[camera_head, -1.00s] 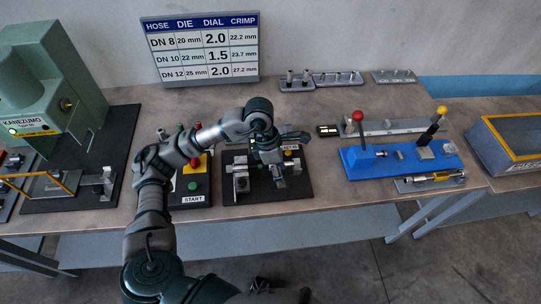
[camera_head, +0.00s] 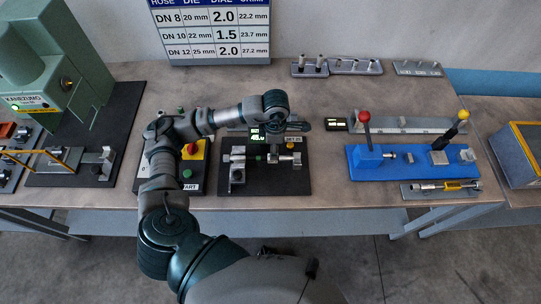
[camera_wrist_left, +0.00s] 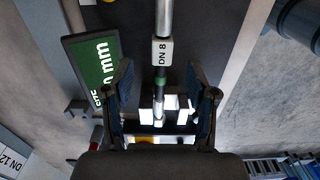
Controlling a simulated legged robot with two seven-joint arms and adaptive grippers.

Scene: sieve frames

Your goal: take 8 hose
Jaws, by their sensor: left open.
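A hose piece with a white DN 8 tag (camera_wrist_left: 162,50) runs down the middle of the left wrist view. It has a metal end at the top, a dark stretch with a green band, and a metal part at the bottom. My left gripper (camera_wrist_left: 165,104) is open, with its two dark fingers apart on either side of the hose. In the head view a slim bar with a green part (camera_head: 262,157) lies across the black fixture (camera_head: 265,184), just below my left wrist. My right gripper is not in view.
A blue-based station with levers (camera_head: 405,172) is to the right. Racks with metal fittings (camera_head: 310,66) stand at the back. A green press (camera_head: 50,80) is far left.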

